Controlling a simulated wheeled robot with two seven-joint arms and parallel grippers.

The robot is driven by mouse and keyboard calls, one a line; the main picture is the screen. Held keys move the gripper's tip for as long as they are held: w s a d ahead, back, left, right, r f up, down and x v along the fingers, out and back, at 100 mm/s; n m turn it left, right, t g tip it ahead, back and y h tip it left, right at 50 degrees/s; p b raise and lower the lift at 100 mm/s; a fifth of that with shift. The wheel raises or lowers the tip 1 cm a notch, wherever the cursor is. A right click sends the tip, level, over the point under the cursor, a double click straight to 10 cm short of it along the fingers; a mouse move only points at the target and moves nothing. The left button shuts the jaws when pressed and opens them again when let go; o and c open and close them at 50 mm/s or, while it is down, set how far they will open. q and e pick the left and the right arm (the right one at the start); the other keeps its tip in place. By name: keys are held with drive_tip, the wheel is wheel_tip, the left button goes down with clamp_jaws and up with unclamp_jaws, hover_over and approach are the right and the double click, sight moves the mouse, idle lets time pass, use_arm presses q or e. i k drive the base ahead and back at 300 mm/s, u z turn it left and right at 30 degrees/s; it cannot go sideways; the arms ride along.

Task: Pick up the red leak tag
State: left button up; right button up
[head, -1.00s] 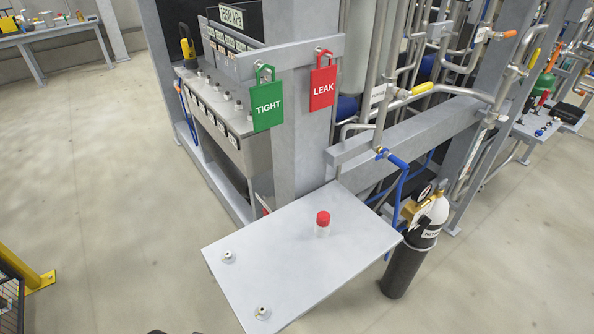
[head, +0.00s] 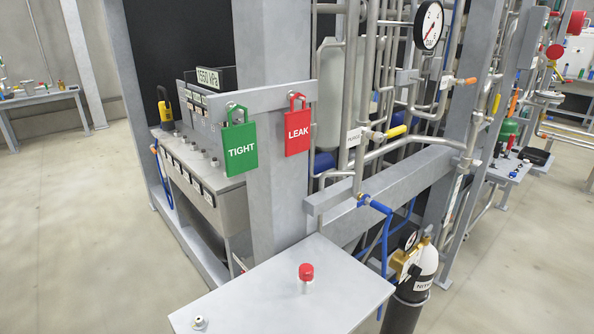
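The red leak tag (head: 298,132) hangs by its red loop from a peg on the grey crossbar, right of the middle of the bar. It is marked LEAK in white and faces me. A green tag (head: 239,150) marked TIGHT hangs from another peg on the same bar, to its left. Neither of my grippers shows in the head view.
The grey crossbar (head: 268,96) is fixed to an upright post. Pipes, a purge label (head: 354,137) and a gas cylinder (head: 414,280) stand to the right.

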sight(297, 123)
drive_tip(key=u, duration=1.6)
drive_tip(key=k, duration=1)
drive_tip(key=z, duration=1.8)
drive_tip(key=i, duration=0.5)
drive_tip(key=u, duration=0.05)
